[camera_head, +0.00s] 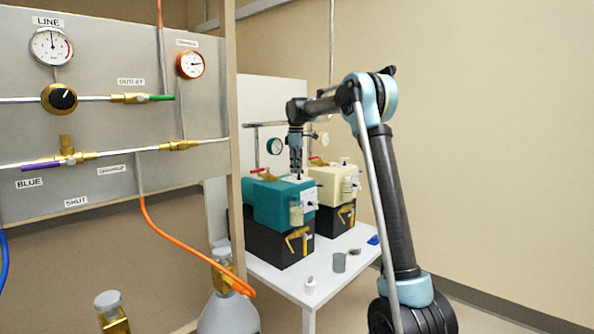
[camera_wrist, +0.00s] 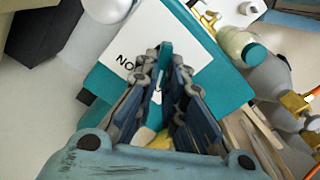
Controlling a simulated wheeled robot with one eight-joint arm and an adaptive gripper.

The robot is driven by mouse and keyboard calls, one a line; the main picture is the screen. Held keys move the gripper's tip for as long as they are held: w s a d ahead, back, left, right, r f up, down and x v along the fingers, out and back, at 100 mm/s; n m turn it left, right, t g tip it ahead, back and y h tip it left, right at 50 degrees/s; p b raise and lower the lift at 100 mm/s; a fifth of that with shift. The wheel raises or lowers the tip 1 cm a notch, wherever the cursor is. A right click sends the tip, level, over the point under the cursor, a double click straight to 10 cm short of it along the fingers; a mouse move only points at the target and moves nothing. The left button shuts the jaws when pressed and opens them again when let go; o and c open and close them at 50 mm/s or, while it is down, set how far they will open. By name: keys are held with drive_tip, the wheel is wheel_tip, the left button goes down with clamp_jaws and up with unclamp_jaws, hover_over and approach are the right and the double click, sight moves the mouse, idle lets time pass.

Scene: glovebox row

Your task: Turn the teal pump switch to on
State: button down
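The teal pump (camera_head: 283,203) sits on a black base on the white table in the head view. My gripper (camera_head: 298,172) points straight down over its top. In the wrist view, the teal switch (camera_wrist: 166,52) stands up from a white plate (camera_wrist: 128,62) whose dark lettering reads "NO" from this angle, partly covered by the fingers. My gripper's fingertips (camera_wrist: 166,70) lie on both sides of the switch with very little gap, and appear closed on it. The foot of the switch and any mark it points at are hidden by the fingers.
A cream pump (camera_head: 331,181) stands behind to the right. A gauge panel (camera_head: 110,130) and a gas cylinder (camera_head: 229,313) stand at the left.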

drive_tip(key=shift+m, duration=0.3)
drive_tip(key=shift+w+d+m, duration=0.1)
drive_tip(key=shift+w+m, duration=0.05)
drive_tip(key=shift+m, duration=1.15)
drive_tip(key=shift+w+m, duration=0.15)
drive_tip(key=shift+m, duration=1.15)
drive_tip(key=c, duration=1.7)
unclamp_jaws()
wheel_tip(320, 180, up, 12)
drive_tip(key=shift+f, duration=0.1)
